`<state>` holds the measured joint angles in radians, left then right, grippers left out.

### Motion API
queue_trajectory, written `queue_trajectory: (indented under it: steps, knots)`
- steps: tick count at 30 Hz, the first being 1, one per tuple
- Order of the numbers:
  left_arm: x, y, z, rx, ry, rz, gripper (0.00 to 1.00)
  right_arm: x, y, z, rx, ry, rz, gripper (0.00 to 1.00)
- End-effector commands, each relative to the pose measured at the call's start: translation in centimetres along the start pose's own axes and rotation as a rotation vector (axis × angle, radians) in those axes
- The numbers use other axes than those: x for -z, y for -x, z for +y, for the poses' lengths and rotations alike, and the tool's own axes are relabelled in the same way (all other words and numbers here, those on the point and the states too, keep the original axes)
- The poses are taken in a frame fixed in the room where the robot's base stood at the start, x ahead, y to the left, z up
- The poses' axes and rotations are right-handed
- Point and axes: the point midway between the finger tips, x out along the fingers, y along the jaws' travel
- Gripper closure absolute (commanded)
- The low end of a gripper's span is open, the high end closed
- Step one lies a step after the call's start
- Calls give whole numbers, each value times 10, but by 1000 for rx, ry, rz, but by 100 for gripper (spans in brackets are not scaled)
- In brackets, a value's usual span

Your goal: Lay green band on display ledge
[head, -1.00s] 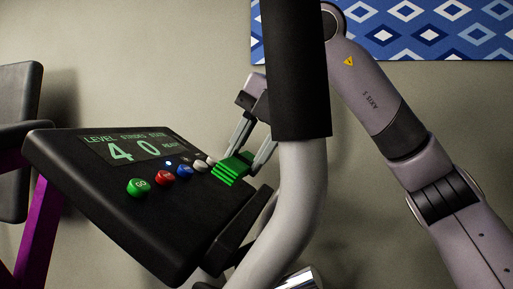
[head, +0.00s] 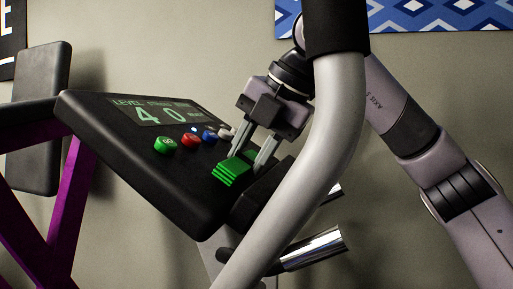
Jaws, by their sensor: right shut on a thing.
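The green band (head: 231,172) is a small folded, ridged bundle. My right gripper (head: 250,160) is shut on it, with one finger on each side, and points down from above. The band is at the right edge of the black console (head: 150,190), close to its surface; I cannot tell whether it touches. A black ledge-like part (head: 262,190) juts out at the console's lower right, just right of the band. It is partly hidden behind the pale handlebar. My left gripper does not show.
The pale curved handlebar (head: 335,130) with a black grip (head: 336,28) stands in front of my right arm. The console has a lit display (head: 158,112) and coloured buttons, including a green one (head: 166,145). A purple-framed bench (head: 65,215) stands at left.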

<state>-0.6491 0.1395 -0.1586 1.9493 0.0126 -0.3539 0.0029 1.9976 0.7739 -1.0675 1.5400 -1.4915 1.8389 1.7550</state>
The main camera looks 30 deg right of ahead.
Motion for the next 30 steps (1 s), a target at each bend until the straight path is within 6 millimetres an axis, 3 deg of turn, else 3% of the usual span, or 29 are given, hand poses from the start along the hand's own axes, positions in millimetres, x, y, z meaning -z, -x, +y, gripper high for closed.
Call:
queue_trajectory:
  steps: [11, 12, 14, 15, 26, 30]
  knots:
    - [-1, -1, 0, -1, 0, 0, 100, 0, -2, 0, -1, 0, -1, 98]
    - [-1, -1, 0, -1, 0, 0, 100, 0, -2, 0, -1, 0, -1, 60]
    - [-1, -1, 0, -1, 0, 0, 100, 0, -2, 0, -1, 0, -1, 41]
    - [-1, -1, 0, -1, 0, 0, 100, 0, -2, 0, -1, 0, -1, 37]
    - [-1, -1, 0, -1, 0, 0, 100, 0, -3, -1, 5, 0, 1, 37]
    - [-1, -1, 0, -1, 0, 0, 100, 0, 7, 0, 2, 1, 0, 37]
